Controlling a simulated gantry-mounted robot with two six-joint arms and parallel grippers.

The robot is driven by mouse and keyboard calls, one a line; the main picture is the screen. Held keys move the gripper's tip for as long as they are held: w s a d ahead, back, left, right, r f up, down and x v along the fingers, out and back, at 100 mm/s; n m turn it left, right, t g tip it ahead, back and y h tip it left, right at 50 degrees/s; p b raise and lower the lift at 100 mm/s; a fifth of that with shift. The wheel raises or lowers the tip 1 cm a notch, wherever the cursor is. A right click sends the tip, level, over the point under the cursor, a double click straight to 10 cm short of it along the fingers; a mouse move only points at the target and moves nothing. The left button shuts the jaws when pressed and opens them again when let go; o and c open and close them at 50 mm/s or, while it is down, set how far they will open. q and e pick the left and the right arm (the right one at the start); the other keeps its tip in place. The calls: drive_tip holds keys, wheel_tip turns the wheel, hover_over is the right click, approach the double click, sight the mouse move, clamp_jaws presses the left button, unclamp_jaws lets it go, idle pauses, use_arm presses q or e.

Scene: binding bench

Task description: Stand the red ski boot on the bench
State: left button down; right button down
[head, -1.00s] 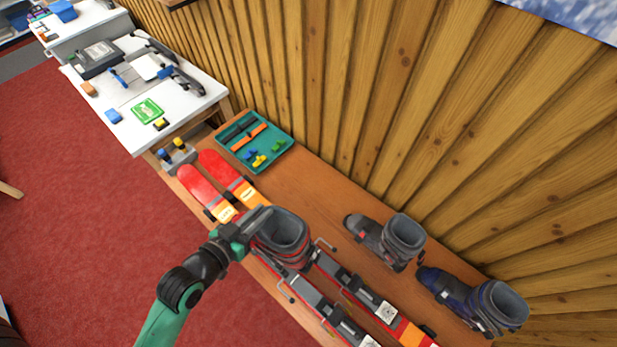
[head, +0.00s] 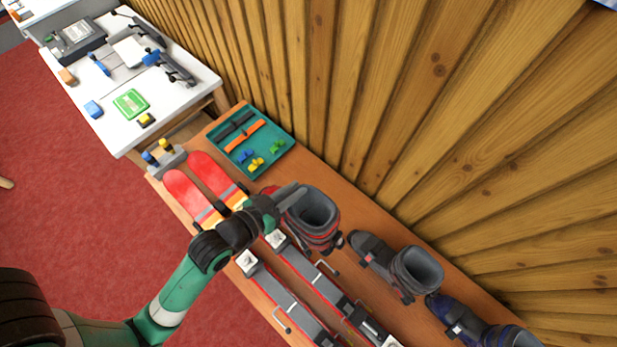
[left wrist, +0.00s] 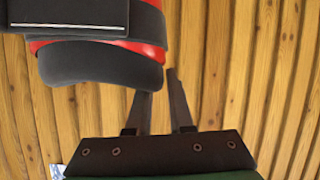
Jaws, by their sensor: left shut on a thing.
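The red ski boot (head: 318,236), dark with red trim, looks upright with its open cuff upward, in the middle of the head view. My left gripper (head: 288,197) is shut on it at the left side of the cuff. The boot is over the wooden bench (head: 300,180), between the skis and the plank wall. Its sole is mostly hidden, and I cannot tell whether it touches the bench. In the left wrist view the boot (left wrist: 100,66) fills the upper left, by the fingers (left wrist: 162,100). My right gripper is not in view.
A grey boot (head: 400,268) stands just right of the red boot, with a blue boot (head: 478,325) beyond it. Red skis (head: 183,190) lie along the bench's front. A teal tray (head: 271,160) with small parts sits behind their tips. Bare bench lies between tray and boot.

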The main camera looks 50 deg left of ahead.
use_arm(q)
drive_tip(key=shift+w+d+h, duration=0.1)
drive_tip(key=shift+d+h, duration=0.3)
drive_tip(key=shift+d, duration=0.55)
drive_tip(key=w+a+f+b, duration=0.4)
drive_tip(key=w+a+f, duration=0.4)
drive_tip(key=w+f, duration=0.3)
drive_tip(key=shift+w+a+f, duration=0.15)
drive_tip(key=shift+a+f, duration=0.1)
drive_tip(key=shift+f, duration=0.8)
drive_tip(key=c, duration=1.2)
unclamp_jaws()
drive_tip(key=shift+f, duration=0.3)
drive_tip(key=shift+c, duration=0.2)
drive_tip(key=o, duration=0.4)
drive_tip(key=shift+o, duration=0.2)
